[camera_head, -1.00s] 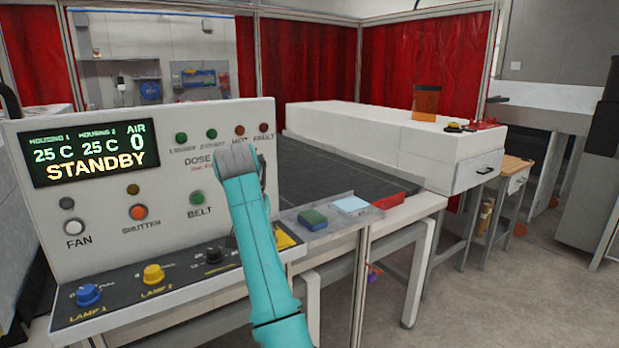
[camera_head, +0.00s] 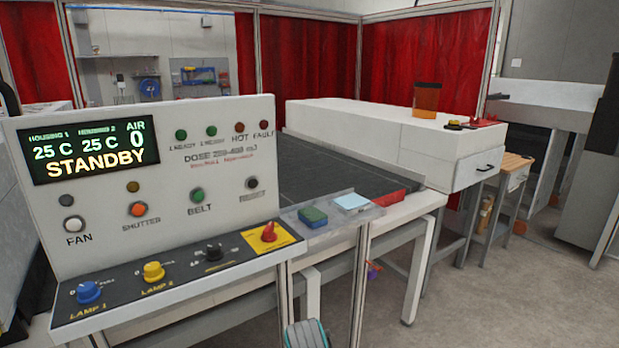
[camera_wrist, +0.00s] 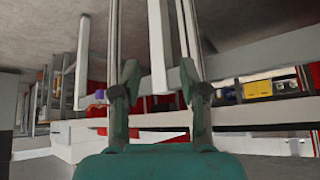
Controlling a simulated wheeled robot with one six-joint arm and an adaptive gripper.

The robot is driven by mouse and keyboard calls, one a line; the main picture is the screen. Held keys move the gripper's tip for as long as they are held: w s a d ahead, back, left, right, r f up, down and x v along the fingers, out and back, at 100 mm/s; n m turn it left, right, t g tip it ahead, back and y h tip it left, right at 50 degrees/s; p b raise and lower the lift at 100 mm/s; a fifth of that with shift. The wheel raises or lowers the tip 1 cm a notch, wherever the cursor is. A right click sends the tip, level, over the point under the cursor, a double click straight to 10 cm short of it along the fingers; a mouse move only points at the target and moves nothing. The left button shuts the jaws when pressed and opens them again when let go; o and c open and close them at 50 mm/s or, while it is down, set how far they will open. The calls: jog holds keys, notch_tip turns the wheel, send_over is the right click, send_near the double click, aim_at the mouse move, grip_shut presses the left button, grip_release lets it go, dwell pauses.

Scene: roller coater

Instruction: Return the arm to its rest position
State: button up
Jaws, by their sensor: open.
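My gripper (camera_wrist: 158,85) shows in the wrist view with its two fingers apart and nothing between them. The wrist picture is upside down, with the floor at the top and the machine's legs and panel edge beyond the fingers. In the head view only a teal part of my arm shows at the bottom edge, below the front of the control panel (camera_head: 240,115); the fingers are out of that view. The arm is clear of the panel's knobs and buttons.
The panel display (camera_head: 88,153) reads STANDBY. A red knob (camera_head: 269,232) on a yellow plate is at the panel's right. A green block (camera_head: 313,217) and a pale blue block (camera_head: 352,203) lie on the ledge beside the dark belt (camera_head: 345,168). Open floor (camera_head: 470,310) is at right.

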jog(key=s+d+f+t, duration=0.2)
jog(key=s+d+f, duration=0.6)
jog(key=s+f, duration=0.55)
jog(key=s+d+f+n+t, duration=0.1)
jog(key=s+d, duration=0.2)
jog(key=s, duration=0.6)
jog(key=s+d+t, duration=0.1)
jog(key=s+d, duration=0.2)
jog(key=s, duration=0.5)
jog(key=s+d+r+t, duration=0.1)
jog(key=s+d+r, duration=0.15)
jog(key=s, duration=0.55)
jog(key=s+d+r+t, duration=0.1)
jog(key=s+r, duration=0.3)
jog(key=s, duration=0.4)
jog(key=s+d+r+t, duration=0.1)
jog(key=s+r, duration=1)
jog(key=r, duration=0.3)
jog(key=shift+s+d+r+t, duration=0.15)
jog(key=shift+s+d+t, duration=0.15)
jog(key=shift+d, duration=0.1)
